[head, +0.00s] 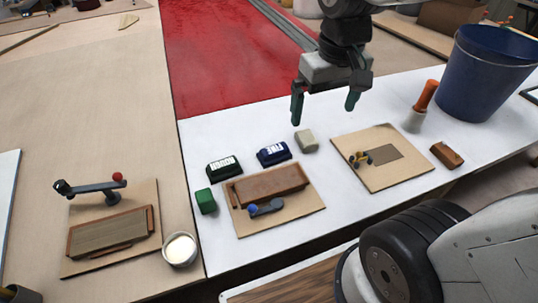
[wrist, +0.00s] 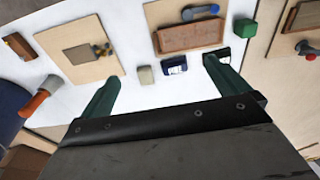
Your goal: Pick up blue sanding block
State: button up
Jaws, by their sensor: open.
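A dark blue block (head: 273,153) with a white label rests on the white table top, just behind a wooden board. It also shows in the wrist view (wrist: 173,66), between my two fingers. My gripper (head: 324,113) is open and empty, above the table and apart from the block. In the head view it hangs to the right of and behind the block. In the wrist view its green fingers (wrist: 161,70) spread to either side.
Close to the blue block are a dark green labelled block (head: 224,167), a grey-beige block (head: 306,141) and a board with a brown wooden piece (head: 290,218). A green cube (head: 205,201) stands left. A blue bucket (head: 484,75) and an orange-handled tool (head: 425,95) stand right.

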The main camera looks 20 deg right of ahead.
jog(key=w+f, duration=0.4)
jog(key=w, duration=0.3)
jog(key=g, duration=0.1)
send_over(273, 146)
jog(key=shift+n, duration=0.4)
notch_tip(273, 146, down, 16)
jog(key=shift+s+a+f, duration=0.1)
jog(key=shift+s+f, duration=0.05)
notch_tip(273, 146, down, 7)
jog(key=shift+f, duration=0.55)
jog(key=c, duration=0.7)
